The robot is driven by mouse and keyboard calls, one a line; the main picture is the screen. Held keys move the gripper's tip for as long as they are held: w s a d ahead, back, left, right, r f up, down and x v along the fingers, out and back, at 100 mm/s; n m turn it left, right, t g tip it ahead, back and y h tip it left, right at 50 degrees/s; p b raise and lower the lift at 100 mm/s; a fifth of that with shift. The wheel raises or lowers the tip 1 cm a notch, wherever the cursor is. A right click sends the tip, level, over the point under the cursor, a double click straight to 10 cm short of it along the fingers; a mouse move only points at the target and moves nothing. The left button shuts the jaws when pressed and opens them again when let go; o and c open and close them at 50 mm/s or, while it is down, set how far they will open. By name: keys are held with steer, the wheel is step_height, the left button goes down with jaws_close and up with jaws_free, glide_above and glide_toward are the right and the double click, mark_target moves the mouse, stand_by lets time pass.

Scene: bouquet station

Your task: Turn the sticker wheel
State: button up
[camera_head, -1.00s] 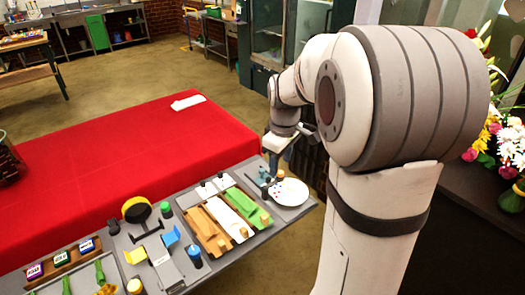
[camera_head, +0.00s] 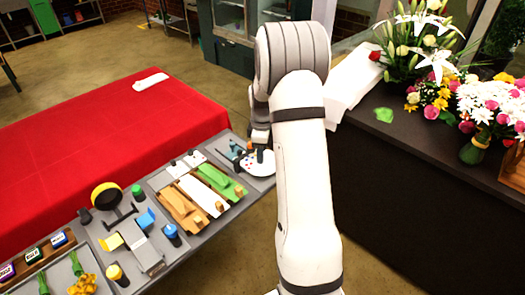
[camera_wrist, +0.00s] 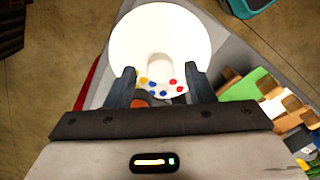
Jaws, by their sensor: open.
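The sticker wheel (camera_head: 257,168) is a white disc with coloured dots at the far right end of the grey bench. In the wrist view the wheel (camera_wrist: 140,30) lies in front of my gripper, with red, blue and yellow dots near its close edge. A pale round knob (camera_wrist: 159,64) stands at its middle. My gripper (camera_wrist: 160,71) is open, one finger on each side of the knob and dots. Nothing is held. I cannot tell whether the fingers touch the wheel. My arm hides part of the wheel in the head view.
Trays with orange, white and green pieces (camera_head: 204,190) sit left of the wheel. A blue-capped bottle (camera_head: 171,233) and a yellow round item (camera_head: 106,196) stand further left. A red-covered table (camera_head: 110,135) lies behind. A dark counter with flowers (camera_head: 425,155) is at right.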

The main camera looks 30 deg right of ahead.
steer(key=shift+f, duration=0.4)
steer(key=shift+c, duration=0.4)
steer(key=c, duration=0.9)
